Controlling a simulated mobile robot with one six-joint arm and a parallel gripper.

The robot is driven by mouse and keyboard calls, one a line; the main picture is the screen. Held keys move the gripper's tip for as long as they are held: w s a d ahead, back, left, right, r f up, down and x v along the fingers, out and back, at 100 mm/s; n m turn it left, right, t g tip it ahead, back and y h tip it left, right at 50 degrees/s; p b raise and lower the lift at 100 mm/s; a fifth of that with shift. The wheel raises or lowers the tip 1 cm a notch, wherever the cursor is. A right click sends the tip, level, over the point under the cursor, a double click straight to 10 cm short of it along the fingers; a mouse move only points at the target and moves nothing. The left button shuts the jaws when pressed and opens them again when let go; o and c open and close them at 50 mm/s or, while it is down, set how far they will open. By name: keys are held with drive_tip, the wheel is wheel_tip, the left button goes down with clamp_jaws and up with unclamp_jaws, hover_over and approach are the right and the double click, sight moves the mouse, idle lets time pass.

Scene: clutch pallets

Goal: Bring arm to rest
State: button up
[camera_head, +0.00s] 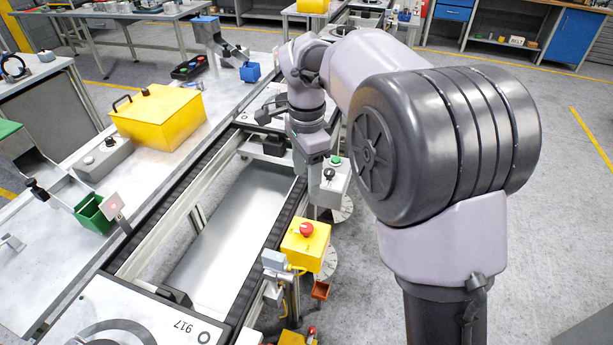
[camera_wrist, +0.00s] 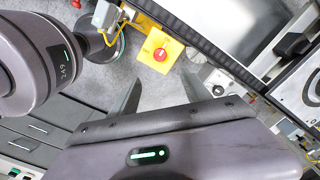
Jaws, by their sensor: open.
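My arm (camera_head: 440,140) rises at the right of the head view and bends over toward the conveyor, its wrist links hanging near the rail. My gripper (camera_wrist: 162,88) shows in the wrist view with its two fingers apart and nothing between them. In the head view the fingers cannot be made out clearly. A pallet marked 917 (camera_head: 90,300) sits on the near end of the conveyor. Another pallet (camera_head: 238,117) lies farther along, partly hidden by my arm. A pallet edge (camera_wrist: 291,82) also shows at the right of the wrist view.
A yellow emergency-stop box (camera_head: 302,252) with a red button stands beside the conveyor rail (camera_head: 200,185), close to my arm. A yellow case (camera_head: 158,125) and a green bin (camera_head: 92,214) are on the left bench. Grey floor (camera_head: 555,200) at the right is clear.

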drive_tip(key=s+d+r+n+t+y+b, duration=0.1)
drive_tip(key=s+d+r+n+t+b, duration=0.15)
drive_tip(key=s, duration=0.55)
drive_tip(key=s+d+r+n+t+y+b, duration=0.1)
drive_tip(key=s+d+r+n, duration=0.15)
drive_tip(key=s, duration=0.55)
drive_tip(key=s+d+f+n+t+b, duration=0.1)
drive_tip(key=s+f+n, duration=0.3)
drive_tip(key=s, duration=0.6)
drive_tip(key=shift+d+f+t+b, duration=0.3)
drive_tip(key=shift+f+t+b, duration=0.1)
drive_tip(key=shift+f+t, duration=0.3)
